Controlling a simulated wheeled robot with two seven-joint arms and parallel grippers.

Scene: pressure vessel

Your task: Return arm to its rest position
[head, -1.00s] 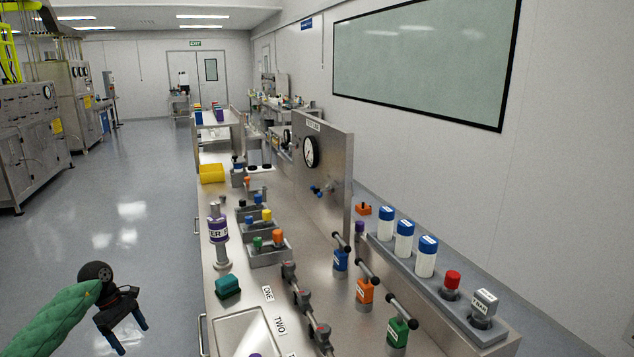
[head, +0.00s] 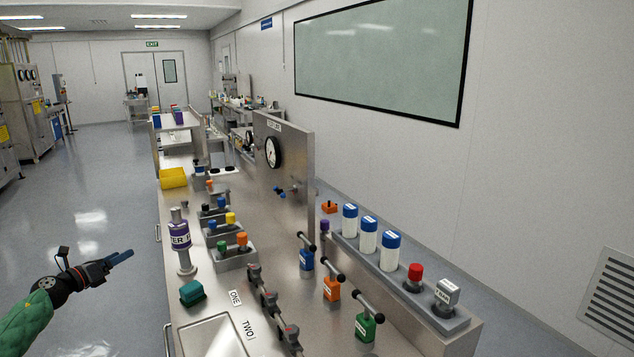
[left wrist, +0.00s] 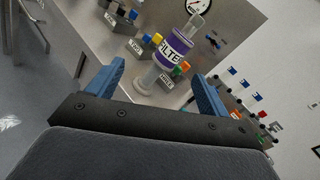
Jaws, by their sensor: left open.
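My left arm, in a green sleeve, comes in from the lower left in the head view. My left gripper (head: 122,257) is over the open floor, left of the steel bench (head: 207,290). It is empty, and its blue fingers point right toward the bench. In the left wrist view the fingers (left wrist: 158,88) are spread apart. A filter cylinder with a purple label (head: 180,236) stands upright on the bench, apart from the gripper. It also shows beyond the fingers in the left wrist view (left wrist: 172,52). My right gripper is in neither view.
A green block (head: 192,293), racks of coloured-capped items (head: 233,257) and a yellow bin (head: 174,178) sit on the bench. Valves with black-ended handles (head: 368,318) stand at its right. A gauge panel (head: 290,165) rises behind. The floor left of the bench is clear.

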